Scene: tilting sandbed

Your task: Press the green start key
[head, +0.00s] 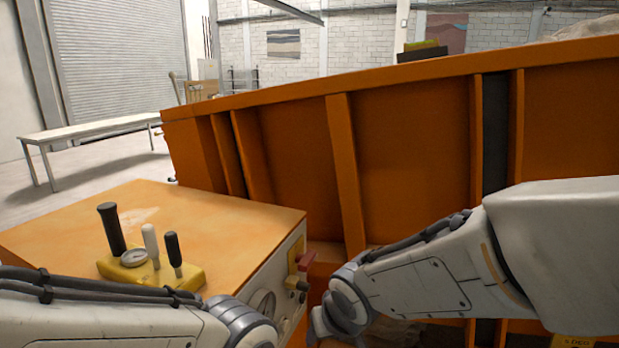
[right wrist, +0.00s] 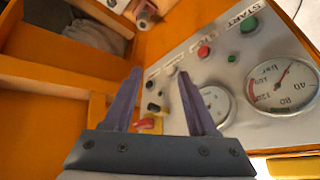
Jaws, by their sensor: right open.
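The green start key (right wrist: 249,25) is a round green button under the word START on the pale control panel, at the upper right in the right wrist view. A red button (right wrist: 204,51) is left of and below it. My right gripper (right wrist: 158,72) is open and its jaws look empty. Its fingertips are left of and below the green key in that view, apart from it. In the head view my right arm reaches beside the cabinet (head: 150,205), and the gripper itself is hidden. The green key does not show there. My left arm crosses the lower left; its gripper is out of view.
Two round gauges (right wrist: 283,87) sit on the panel, with small dark knobs (right wrist: 153,107) further left. A yellow lever block (head: 150,272) stands on the cabinet. The orange sandbed wall (head: 410,150) rises close behind. A bench (head: 95,129) stands at far left.

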